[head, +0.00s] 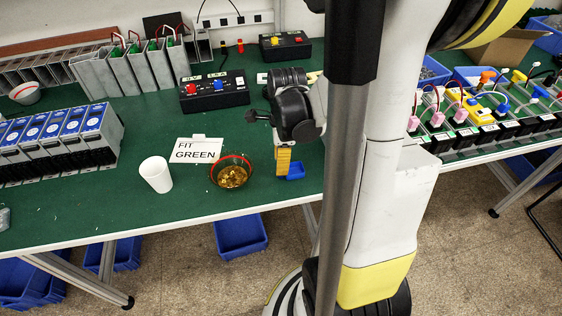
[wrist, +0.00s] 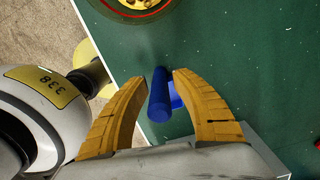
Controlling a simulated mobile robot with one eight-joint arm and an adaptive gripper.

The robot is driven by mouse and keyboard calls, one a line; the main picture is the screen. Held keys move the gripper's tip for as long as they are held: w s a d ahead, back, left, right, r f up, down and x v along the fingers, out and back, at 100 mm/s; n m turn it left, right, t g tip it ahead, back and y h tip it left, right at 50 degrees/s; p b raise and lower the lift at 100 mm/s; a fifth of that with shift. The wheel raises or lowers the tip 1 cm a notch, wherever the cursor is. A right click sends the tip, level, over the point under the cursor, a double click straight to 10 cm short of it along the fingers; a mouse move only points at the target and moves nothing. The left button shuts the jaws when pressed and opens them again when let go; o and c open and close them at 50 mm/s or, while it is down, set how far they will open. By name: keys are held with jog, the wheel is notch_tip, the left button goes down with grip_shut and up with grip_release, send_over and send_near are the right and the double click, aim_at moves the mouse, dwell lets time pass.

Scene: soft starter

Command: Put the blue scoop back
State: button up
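The blue scoop (head: 295,171) is on the green table near its front edge. In the wrist view its blue handle (wrist: 158,95) stands out toward the camera, with more blue behind it to the right. My gripper (head: 283,165) points down over the scoop. Its two orange-yellow fingers (wrist: 160,76) are apart, one on each side of the handle, with small gaps showing. Whether the scoop touches the table all round is hidden by the fingers.
A clear bowl with a red rim (head: 231,184) holding brass pieces stands left of my gripper. A white cup (head: 156,174) and a "FIT GREEN" card (head: 197,150) are further left. A black control box (head: 213,92) stands behind. Blue bins (head: 240,236) lie under the table.

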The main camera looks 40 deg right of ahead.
jog(key=r+p, duration=0.2)
jog(key=r, duration=0.4)
jog(key=r+p, duration=0.3)
jog(key=r, duration=0.3)
jog(key=shift+s+d+r, duration=0.2)
jog(key=a+r+n+t, duration=0.3)
jog(key=a+r+n, duration=0.1)
jog(key=a+n, duration=0.6)
jog(key=a+r+n+t, duration=0.3)
jog(key=a+n, duration=0.6)
jog(key=n, duration=0.7)
jog(key=shift+s+a+r+t, duration=0.15)
jog(key=shift+a+r+t, duration=0.25)
jog(key=shift+r, duration=0.15)
jog(key=shift+d, duration=0.1)
